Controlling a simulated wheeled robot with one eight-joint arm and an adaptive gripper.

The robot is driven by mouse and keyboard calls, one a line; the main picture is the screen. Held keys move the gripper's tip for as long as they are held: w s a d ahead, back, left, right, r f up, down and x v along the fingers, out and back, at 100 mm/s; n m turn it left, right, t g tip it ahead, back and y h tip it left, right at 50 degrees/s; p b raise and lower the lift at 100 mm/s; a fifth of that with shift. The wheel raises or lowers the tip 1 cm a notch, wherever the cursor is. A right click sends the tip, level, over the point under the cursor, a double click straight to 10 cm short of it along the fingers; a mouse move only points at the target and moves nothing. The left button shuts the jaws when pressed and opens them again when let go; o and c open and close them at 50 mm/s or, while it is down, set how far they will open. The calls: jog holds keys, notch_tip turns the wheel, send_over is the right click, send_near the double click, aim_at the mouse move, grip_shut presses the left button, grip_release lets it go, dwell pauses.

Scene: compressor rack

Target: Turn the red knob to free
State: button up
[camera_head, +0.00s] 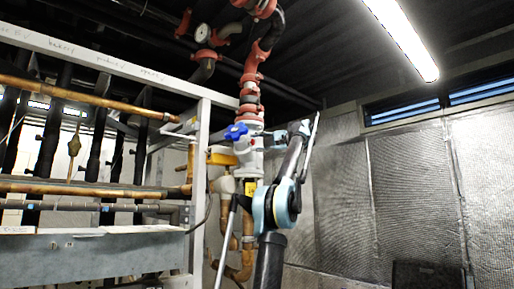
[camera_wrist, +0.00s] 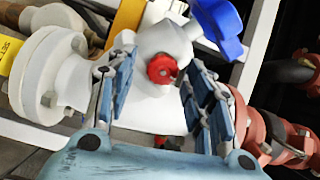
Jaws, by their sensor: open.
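The red knob (camera_wrist: 162,68) is small and round and sits on a white valve body (camera_wrist: 160,107) in the wrist view, near the top middle. My gripper (camera_wrist: 163,72) is open, with one blue-grey finger on each side of the knob in that picture. I see no contact between the fingers and the knob. In the head view my gripper (camera_head: 283,133) is up beside the white valve (camera_head: 248,158), to its right.
A blue handle (camera_wrist: 219,27) sticks out close to the upper right of my gripper; it also shows in the head view (camera_head: 236,131). White flanges (camera_wrist: 50,78) lie left and red pipe fittings (camera_wrist: 270,135) right. A metal frame (camera_head: 200,150) stands left of the valve.

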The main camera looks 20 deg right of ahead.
jog(key=v, duration=1.2)
jog(key=shift+d, duration=0.1)
jog(key=s+d+n, duration=0.3)
jog(key=s+d, duration=0.1)
jog(key=x, duration=1.7)
jog(key=shift+w+a, duration=0.2)
